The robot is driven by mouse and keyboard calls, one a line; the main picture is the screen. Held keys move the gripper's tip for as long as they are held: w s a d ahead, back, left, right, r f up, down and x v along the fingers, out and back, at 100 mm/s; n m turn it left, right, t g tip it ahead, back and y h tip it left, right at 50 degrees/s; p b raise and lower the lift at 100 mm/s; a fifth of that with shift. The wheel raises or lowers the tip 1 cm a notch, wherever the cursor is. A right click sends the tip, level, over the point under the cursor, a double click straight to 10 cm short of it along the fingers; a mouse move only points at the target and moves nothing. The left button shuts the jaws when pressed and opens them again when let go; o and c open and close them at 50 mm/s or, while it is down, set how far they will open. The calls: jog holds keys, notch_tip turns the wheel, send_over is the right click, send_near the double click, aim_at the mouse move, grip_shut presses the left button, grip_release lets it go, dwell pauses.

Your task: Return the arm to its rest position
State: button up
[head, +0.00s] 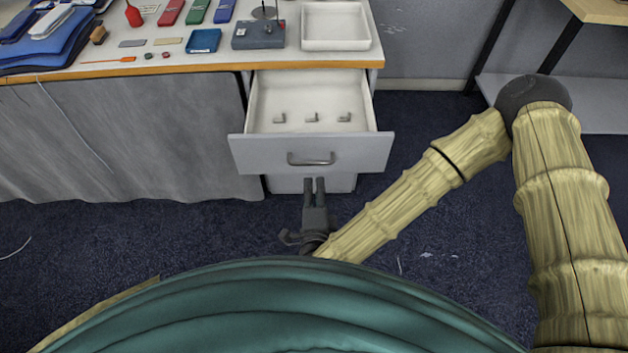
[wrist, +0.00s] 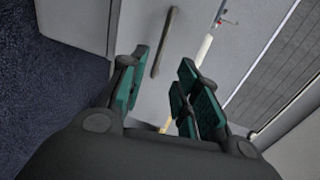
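My gripper (head: 314,186) is in front of the open drawer (head: 310,152), low and close to its front panel, below the bar handle (head: 311,159). In the head view its two dark fingers point toward the drawer, with a small gap between them. In the wrist view the gripper (wrist: 160,95) has its green finger pads well apart with nothing between them. The drawer handle (wrist: 164,42) shows beyond the fingers, apart from them. My arm reaches in from the right of the head view.
The drawer holds several small grey pieces. On the table (head: 150,66) are a white tray (head: 335,44), a grey box (head: 258,36), a blue dish (head: 203,41) and blue folders (head: 45,45). A shelf (head: 597,108) stands at the right. Carpet (head: 130,240) around the gripper is mostly clear.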

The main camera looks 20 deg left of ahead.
jog(key=shift+s+d, duration=0.15)
jog(key=shift+s, duration=0.2)
dwell(0.3)
jog(key=s+d+f+n+g+h+p, duration=0.1)
jog(key=s+d+f+n+g, duration=0.25)
jog(key=d+f, duration=0.45)
jog(key=s+d+f+n+g+h+p, duration=0.15)
jog(key=d+f+n+g, duration=0.3)
jog(key=d, duration=0.45)
jog(key=s+d+n+g+h, duration=0.1)
jog(key=s+d, duration=0.3)
jog(key=d, duration=0.4)
jog(key=s+d+f+n+g+h+p, duration=0.1)
jog(key=s+d+n+g, duration=0.1)
jog(key=d, duration=0.6)
jog(key=s+d+f+n+g+h, duration=0.1)
jog(key=s+d+g+h, duration=0.1)
jog(key=s+d, duration=0.4)
jog(key=d+g, duration=0.1)
jog(key=d, duration=0.1)
jog(key=shift+d+n, duration=0.3)
jog(key=shift+d, duration=0.05)
